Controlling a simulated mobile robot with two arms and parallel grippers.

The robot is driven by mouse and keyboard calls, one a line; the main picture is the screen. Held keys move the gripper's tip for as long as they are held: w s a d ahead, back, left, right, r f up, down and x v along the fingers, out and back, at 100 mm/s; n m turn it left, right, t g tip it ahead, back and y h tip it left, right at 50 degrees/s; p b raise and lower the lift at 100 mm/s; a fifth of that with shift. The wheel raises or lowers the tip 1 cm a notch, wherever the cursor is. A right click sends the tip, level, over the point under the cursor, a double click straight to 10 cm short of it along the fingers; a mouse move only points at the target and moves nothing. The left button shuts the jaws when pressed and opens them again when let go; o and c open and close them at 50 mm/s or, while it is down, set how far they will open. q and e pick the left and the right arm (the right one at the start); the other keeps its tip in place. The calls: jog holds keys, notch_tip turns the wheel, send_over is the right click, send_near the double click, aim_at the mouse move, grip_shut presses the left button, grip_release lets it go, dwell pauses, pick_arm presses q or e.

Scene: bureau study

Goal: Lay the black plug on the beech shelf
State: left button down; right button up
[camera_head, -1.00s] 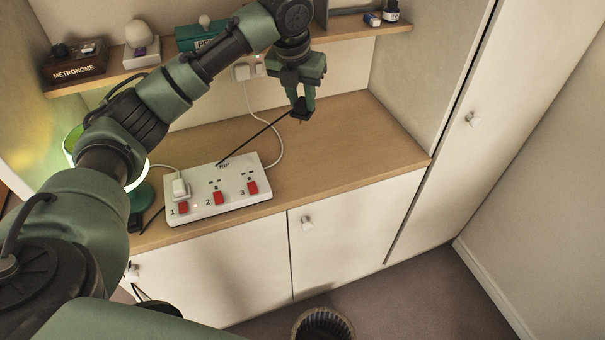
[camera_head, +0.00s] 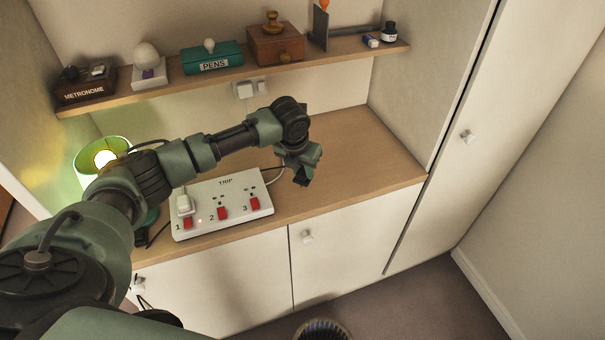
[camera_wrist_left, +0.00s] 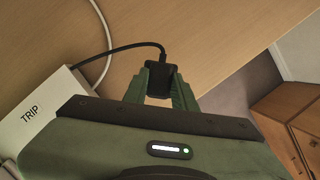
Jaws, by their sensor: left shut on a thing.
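My left gripper (camera_head: 303,178) is shut on the black plug (camera_wrist_left: 158,78), which sits between its green fingertips in the left wrist view. A black cord leaves the plug and runs left toward the white power strip. In the head view my wrist mostly hides the plug. The gripper is over the front part of the wooden worktop (camera_head: 365,150), right of the strip. I cannot tell the plug's height above it. The beech shelf (camera_head: 345,52) is on the wall, above and behind the gripper. My right gripper is not in view.
The white power strip (camera_head: 240,205) has a white plug (camera_head: 184,203) and red switches. The shelf holds a metronome box (camera_head: 86,88), a teal pens box (camera_head: 212,62), a wooden box (camera_head: 276,46) and an ink bottle (camera_head: 389,33). A green lamp (camera_head: 103,152) stands left. The worktop's right side is clear.

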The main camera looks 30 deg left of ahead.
pick_arm(q)
notch_tip(320, 180, down, 2)
jog(key=shift+f, duration=0.4)
jog(key=c, duration=1.1)
grip_release()
jog(key=shift+f, duration=0.1)
jog(key=shift+c, duration=0.2)
jog(key=b+v, duration=0.2)
jog(key=v, duration=1)
